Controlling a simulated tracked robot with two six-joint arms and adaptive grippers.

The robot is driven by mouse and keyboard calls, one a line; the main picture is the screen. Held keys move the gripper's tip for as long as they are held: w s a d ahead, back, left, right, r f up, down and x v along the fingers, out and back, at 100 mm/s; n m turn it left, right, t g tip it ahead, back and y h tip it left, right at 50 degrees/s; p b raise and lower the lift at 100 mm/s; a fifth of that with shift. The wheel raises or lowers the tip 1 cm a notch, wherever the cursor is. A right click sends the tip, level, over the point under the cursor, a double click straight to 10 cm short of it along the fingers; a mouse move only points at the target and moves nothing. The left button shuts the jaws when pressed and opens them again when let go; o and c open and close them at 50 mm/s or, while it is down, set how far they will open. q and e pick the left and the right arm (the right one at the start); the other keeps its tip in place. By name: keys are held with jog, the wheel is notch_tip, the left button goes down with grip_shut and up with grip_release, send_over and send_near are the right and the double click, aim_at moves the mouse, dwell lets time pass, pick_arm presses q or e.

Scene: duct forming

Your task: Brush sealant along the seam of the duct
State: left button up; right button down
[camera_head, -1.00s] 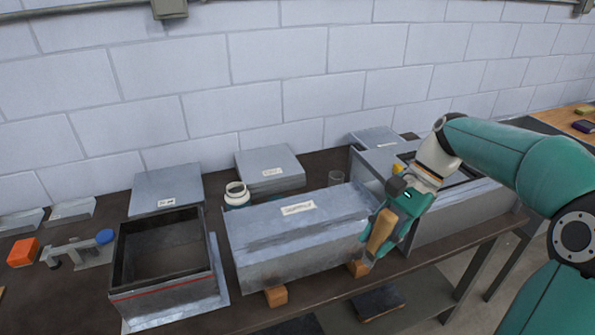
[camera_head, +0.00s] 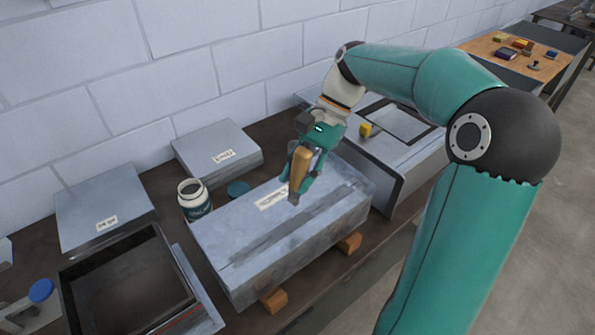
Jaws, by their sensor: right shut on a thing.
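The duct (camera_head: 222,232) is a long grey metal box lying across wooden blocks on the dark bench. A darker grey strip (camera_head: 285,230) runs lengthwise along its top, seemingly along the seam. My right gripper (camera_head: 302,168) is shut on a brush (camera_head: 300,165) with a wooden handle, held pointing down. The brush's tip is over the duct's top, between the paper label and the strip; I cannot tell if it touches. An open white-rimmed jar (camera_head: 197,206) stands behind the duct's left end. My left gripper is not in view.
A dark-rimmed open box (camera_head: 150,232) stands at left. Flat grey lidded boxes (camera_head: 216,146) lie by the wall. A larger metal box (camera_head: 388,172) with a yellow item (camera_head: 366,129) stands right of the duct. A round teal item (camera_head: 238,188) sits behind the duct.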

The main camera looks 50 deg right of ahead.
jog(key=w+a+f+b, duration=0.1)
jog(key=a+f+b, duration=0.2)
jog(key=a, duration=0.3)
jog(key=w+a+f+b, duration=0.2)
jog(key=a+f+b, duration=0.1)
jog(key=a, duration=0.4)
jog(key=shift+b, duration=0.35)
jog(key=shift+f, duration=0.4)
dwell(1.0)
jog(key=shift+d, duration=0.15)
jog(key=d, duration=0.2)
jog(key=shift+s+d+r, duration=0.15)
jog(key=shift+s+d, duration=0.25)
jog(key=shift+d, duration=0.1)
jog(key=shift+s+d+p, duration=0.2)
jog(key=shift+d+p, duration=0.05)
jog(key=shift+d, duration=0.45)
jog(key=shift+s+d+p, duration=0.2)
jog(key=shift+d+p, duration=0.05)
jog(key=shift+d, duration=0.45)
